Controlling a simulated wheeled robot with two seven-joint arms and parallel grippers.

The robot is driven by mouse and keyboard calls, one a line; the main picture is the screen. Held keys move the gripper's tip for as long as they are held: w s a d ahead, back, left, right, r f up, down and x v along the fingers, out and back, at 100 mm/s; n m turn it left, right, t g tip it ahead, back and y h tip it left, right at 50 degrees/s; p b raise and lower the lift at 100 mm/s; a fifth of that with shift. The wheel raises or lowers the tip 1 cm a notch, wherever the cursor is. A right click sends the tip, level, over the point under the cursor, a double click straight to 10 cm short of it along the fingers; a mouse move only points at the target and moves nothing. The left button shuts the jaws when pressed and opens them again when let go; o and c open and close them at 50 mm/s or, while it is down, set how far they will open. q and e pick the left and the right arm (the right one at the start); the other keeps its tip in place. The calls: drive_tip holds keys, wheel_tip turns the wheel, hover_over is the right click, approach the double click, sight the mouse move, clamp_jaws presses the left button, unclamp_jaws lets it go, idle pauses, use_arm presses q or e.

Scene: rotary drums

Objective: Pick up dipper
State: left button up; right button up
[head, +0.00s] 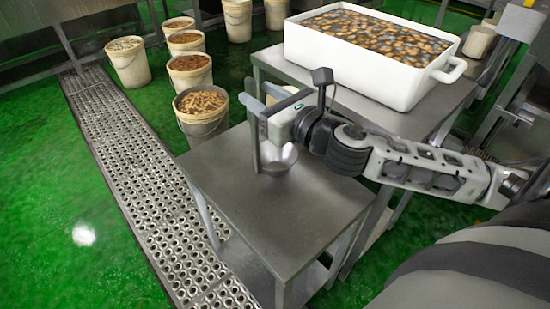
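The dipper (277,160) shows as a grey metal bowl on the near steel table, partly hidden beneath my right gripper. A narrow upright grey piece stands at its left side and looks like its handle, but I cannot tell this apart clearly from the gripper. My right gripper (261,99) reaches in from the right, directly above and beside the dipper. Its two fingers point left and look spread apart. I cannot tell whether they touch the handle. My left gripper is not in view.
The near steel table (262,215) is otherwise clear. A white tub (385,80) of brownish pieces in liquid stands on a table behind. Several buckets, one a bucket of brown pieces (202,125), stand on the green floor at the left. A perforated drain strip (135,170) runs beside the table.

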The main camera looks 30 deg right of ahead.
drive_tip(key=w, duration=0.3)
drive_tip(key=w+a, duration=0.1)
drive_tip(key=w, duration=0.1)
drive_tip(key=shift+f+p, duration=0.25)
drive_tip(key=shift+p, duration=0.15)
clamp_jaws()
drive_tip(key=shift+r, duration=0.1)
